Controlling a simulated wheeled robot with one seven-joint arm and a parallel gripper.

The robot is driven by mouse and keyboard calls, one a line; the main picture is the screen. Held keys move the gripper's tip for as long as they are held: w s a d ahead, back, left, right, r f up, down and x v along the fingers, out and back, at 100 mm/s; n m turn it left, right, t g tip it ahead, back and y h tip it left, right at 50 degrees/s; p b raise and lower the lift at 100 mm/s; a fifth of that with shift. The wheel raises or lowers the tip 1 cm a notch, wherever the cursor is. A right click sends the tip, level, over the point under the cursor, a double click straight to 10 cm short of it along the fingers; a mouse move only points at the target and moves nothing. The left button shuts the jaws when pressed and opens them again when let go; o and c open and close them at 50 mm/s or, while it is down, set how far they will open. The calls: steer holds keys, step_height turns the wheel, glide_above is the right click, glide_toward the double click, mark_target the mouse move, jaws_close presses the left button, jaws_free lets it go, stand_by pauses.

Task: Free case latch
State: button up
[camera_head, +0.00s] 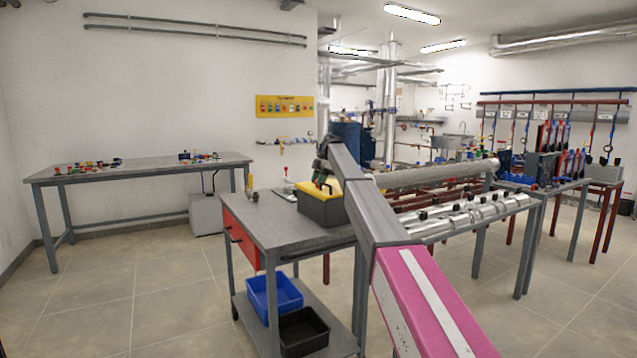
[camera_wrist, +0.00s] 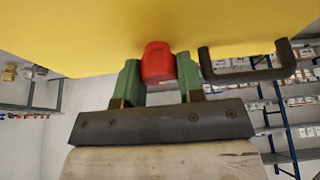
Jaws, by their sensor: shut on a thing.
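The case (camera_head: 323,207) has a black body and a yellow lid, and stands on the grey cart. In the wrist view its yellow face (camera_wrist: 150,25) fills the top of the picture. A red latch (camera_wrist: 158,62) sticks out from that face. My gripper (camera_wrist: 160,78) has its two green fingers on either side of the red latch and is shut on it. In the head view my gripper (camera_head: 320,184) is at the top of the case, partly hidden by my arm.
A black handle (camera_wrist: 245,75) is close to the right finger. The cart (camera_head: 280,232) has a red drawer (camera_head: 241,240), with blue (camera_head: 274,295) and black (camera_head: 304,331) bins below. Pipes (camera_head: 470,216) run to the right. A workbench (camera_head: 140,173) stands at the left with clear floor before it.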

steer(key=o, duration=0.9)
steer(key=v, duration=1)
steer(key=shift+w+d+r, duration=0.1)
steer(key=shift+d+r, duration=0.05)
steer(key=shift+r, duration=0.2)
